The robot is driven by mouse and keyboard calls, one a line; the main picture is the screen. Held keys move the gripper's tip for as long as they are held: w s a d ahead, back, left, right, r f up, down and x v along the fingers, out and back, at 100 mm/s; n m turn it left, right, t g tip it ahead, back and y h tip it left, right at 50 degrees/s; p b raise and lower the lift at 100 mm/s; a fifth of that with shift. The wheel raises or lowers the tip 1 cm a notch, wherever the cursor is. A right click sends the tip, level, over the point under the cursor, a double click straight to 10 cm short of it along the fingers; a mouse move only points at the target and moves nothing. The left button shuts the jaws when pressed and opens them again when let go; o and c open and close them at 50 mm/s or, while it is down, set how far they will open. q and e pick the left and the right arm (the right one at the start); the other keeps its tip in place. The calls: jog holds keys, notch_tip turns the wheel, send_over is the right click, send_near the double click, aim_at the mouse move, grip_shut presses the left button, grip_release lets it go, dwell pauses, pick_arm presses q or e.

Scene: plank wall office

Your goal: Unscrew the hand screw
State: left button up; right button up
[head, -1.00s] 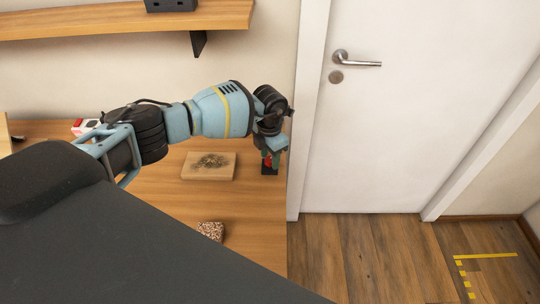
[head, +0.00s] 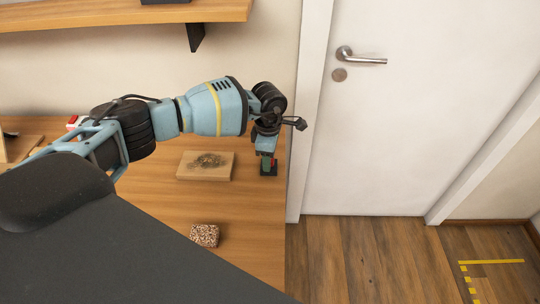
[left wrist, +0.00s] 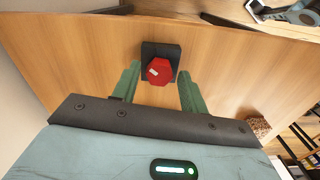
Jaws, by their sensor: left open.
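The hand screw shows in the left wrist view as a red faceted knob (left wrist: 160,71) on a dark square base (left wrist: 174,52), standing on the wooden table. My left gripper (left wrist: 157,80) is open, with one green finger on each side of the knob and visible gaps between. In the head view my left gripper (head: 268,162) points down over the dark base (head: 268,171) near the table's right edge; the knob is mostly hidden there. My right gripper is in neither view.
On the table (head: 150,205) lie a wooden board with a dark patch (head: 206,166) and a speckled block (head: 205,236). A shelf (head: 120,12) hangs above. A white door (head: 430,120) stands to the right, beyond the table's edge.

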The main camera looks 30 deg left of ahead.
pick_arm(q)
jog(key=shift+m, duration=0.3)
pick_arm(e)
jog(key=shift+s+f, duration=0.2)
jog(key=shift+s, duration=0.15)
pick_arm(q)
jog(key=shift+f+m+b, duration=0.15)
jog(key=shift+m+b, duration=0.25)
jog(key=shift+m, duration=0.8)
jog(key=shift+m+b, duration=0.3)
jog(key=shift+m, duration=0.9)
jog(key=shift+r, duration=0.2)
jog(key=shift+c, duration=0.7)
grip_shut()
jog(key=shift+r+n+p, duration=0.15)
jog(key=shift+n+p, duration=0.35)
jog(key=shift+n, duration=1.4)
jog(key=shift+n+p, duration=0.4)
jog(key=shift+n, duration=0.1)
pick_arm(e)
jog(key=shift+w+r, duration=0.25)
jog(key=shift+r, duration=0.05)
